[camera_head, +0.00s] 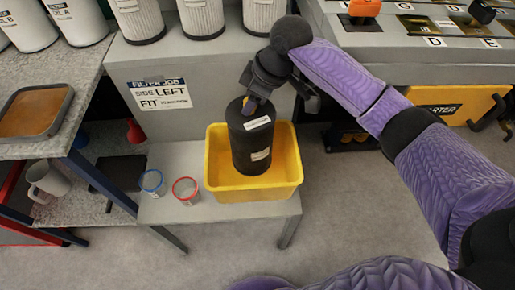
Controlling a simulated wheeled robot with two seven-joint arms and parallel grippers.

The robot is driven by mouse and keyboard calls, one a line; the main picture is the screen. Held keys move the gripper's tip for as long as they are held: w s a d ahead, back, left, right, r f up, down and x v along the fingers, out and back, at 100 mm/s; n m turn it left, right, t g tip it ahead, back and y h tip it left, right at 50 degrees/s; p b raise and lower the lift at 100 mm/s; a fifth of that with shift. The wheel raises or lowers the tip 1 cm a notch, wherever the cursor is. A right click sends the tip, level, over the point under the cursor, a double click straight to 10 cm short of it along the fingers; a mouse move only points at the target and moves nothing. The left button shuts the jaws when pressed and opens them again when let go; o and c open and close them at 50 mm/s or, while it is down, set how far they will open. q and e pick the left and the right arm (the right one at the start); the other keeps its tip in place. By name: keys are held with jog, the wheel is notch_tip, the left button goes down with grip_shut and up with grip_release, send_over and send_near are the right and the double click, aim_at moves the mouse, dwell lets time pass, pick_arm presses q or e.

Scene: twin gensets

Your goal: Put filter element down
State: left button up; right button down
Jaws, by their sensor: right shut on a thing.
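A black cylindrical filter element (251,140) with white labels stands upright in or just above a yellow bin (224,182). I cannot tell whether its base touches the bin floor. My right gripper (257,98) is shut on the top of the filter element, its arm coming in from the right. The bin sits on a low grey bench (180,158). My left gripper is not in view.
A blue-rimmed cup (152,183) and a red-rimmed cup (186,190) stand left of the bin. Several white filters (200,14) line the shelf behind, above a sign (160,94) reading "SIDE LEFT". A brown tray (32,112) lies on the left table.

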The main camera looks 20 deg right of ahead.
notch_tip(320, 180, down, 8)
jog(key=b, duration=0.3)
jog(key=shift+f+b, duration=0.1)
jog(key=shift+b, duration=0.3)
jog(key=shift+c, duration=1.5)
grip_release()
jog(key=shift+f, duration=0.15)
jog(key=p+v, duration=0.6)
jog(key=v, duration=0.6)
jog(key=shift+a, duration=0.15)
jog(key=shift+r, duration=0.2)
